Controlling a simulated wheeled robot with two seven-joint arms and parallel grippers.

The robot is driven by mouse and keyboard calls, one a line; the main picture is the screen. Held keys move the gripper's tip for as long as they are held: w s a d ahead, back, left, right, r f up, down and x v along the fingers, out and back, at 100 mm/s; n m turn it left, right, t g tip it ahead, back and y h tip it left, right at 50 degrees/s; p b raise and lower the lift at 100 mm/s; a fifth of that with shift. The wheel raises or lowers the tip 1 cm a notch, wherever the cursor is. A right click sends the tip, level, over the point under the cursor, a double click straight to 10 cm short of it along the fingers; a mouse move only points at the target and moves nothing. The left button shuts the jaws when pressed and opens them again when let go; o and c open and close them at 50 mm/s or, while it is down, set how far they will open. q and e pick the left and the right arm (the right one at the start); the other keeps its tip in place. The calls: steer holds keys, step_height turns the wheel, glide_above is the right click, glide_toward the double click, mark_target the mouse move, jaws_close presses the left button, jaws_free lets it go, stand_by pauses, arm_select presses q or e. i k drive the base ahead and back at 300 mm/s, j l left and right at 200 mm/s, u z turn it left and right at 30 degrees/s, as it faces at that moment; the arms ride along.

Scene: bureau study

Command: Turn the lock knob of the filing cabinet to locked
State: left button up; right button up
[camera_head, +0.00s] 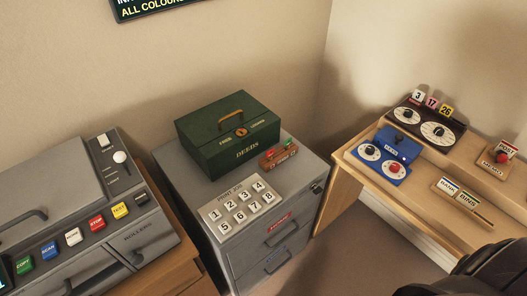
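The grey filing cabinet (187,193) stands in the middle of the head view against the wall. Its drawer fronts face the lower right. A small dark fitting (317,187), which looks like the lock knob, sits near the top right corner of the front. It is too small to tell which way it points. The upper drawer has a red label (280,222) and a handle below it; a lower drawer handle (277,262) also shows. The drawers look shut. Neither of my grippers is in view.
A green deeds box (215,150), a small red-brown toy vehicle (279,155) and a number keypad (240,204) sit on the cabinet. A grey copier (50,195) stands left. A wooden desk (430,160) is right. A black, chair-like shape (480,275) fills the lower right corner.

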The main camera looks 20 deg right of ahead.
mark_target(316, 191)
steer(key=z, duration=1.15)
